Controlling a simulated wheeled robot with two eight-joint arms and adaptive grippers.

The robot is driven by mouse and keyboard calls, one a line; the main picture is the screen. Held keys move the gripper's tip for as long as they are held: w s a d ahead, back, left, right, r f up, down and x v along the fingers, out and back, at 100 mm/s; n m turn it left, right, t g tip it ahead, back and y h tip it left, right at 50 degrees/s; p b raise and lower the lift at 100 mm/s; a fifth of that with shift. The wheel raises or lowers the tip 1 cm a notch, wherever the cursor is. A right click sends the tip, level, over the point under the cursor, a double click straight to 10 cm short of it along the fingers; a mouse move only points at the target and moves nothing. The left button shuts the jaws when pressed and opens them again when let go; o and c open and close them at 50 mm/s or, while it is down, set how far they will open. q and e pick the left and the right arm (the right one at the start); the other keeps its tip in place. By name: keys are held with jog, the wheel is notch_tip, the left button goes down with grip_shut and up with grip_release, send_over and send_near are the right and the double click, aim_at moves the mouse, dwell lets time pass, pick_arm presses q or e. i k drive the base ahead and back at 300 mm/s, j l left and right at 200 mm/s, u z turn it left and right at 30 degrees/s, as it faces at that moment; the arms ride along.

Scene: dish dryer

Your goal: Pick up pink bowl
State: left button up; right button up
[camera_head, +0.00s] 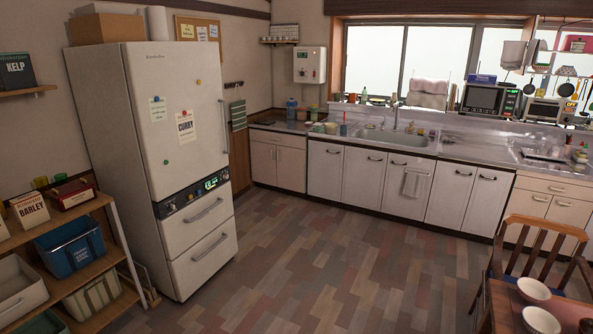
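Two pale bowls sit on a wooden table at the bottom right of the head view. The farther bowl (534,289) looks whole. The nearer bowl (541,320) is partly cut off by the bottom edge. Both look whitish inside, and I cannot tell whether either is pink. Neither of my grippers is in view.
The wooden table (506,308) has a wooden chair (540,240) at its far side. A sink (395,138) and a dish rack (545,150) are on the far counter. A white fridge (150,150) and a shelf (85,280) stand left. The middle floor is clear.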

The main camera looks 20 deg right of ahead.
aim_at(532, 291)
jog(key=i+l+z, duration=0.2)
jog(key=i+z, duration=0.65)
jog(key=i, duration=0.3)
jog(key=i+j+z, duration=0.25)
jog(key=i+z, duration=0.45)
jog(key=z, duration=0.2)
jog(key=i+z, duration=0.2)
jog(key=z, duration=0.2)
jog(key=i+z, duration=0.25)
jog(key=z, duration=0.2)
jog(key=i+j+z, duration=0.2)
jog(key=z, duration=0.2)
jog(key=i+j+z, duration=0.2)
jog(key=z, duration=0.25)
jog(key=i+z, duration=0.2)
jog(key=z, duration=0.15)
jog(key=i+j+z, duration=0.2)
jog(key=z, duration=0.15)
jog(key=i+j+z, duration=0.15)
jog(key=z, duration=0.2)
